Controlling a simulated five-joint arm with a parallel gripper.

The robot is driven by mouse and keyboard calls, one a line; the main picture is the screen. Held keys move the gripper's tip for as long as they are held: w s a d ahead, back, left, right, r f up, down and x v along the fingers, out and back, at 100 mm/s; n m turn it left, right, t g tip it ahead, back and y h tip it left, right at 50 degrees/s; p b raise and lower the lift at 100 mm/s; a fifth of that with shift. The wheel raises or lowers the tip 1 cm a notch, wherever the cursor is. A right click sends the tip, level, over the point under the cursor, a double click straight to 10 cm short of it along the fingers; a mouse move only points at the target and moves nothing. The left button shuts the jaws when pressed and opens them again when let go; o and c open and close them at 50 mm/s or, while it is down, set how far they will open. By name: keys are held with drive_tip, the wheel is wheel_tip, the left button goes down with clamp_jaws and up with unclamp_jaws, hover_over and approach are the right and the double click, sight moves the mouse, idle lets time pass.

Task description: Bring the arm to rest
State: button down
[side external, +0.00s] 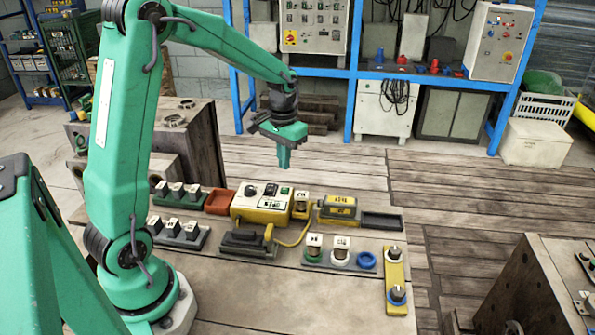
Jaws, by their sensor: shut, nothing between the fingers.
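My gripper (284,158) hangs at the end of my green arm, pointing down. It is shut and empty, in the air above the far part of the work table (285,295). Below it stands a yellow control box (261,202) with a white top, apart from the gripper.
Black-and-white blocks sit in two rows on trays at left, beside a red tray (219,202). A yellow-and-black device (338,208), a dark tray (382,220), a blue ring (366,260) and a yellow bar (397,281) with knobs lie at right. The table's front is clear.

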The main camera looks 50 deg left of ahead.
drive_tip(key=shift+r, duration=0.1)
drive_tip(key=s+d+r+m+t, duration=0.1)
drive_tip(key=s+d+r+t, duration=0.1)
drive_tip(key=s+d+r, duration=0.4)
drive_tip(key=s+d+r+m+t, duration=0.2)
drive_tip(key=s+d+r, duration=0.3)
drive_tip(key=s, duration=0.7)
drive_tip(key=shift+d+r+t, duration=0.35)
drive_tip(key=shift+d+t, duration=0.25)
drive_tip(key=shift+t, duration=0.2)
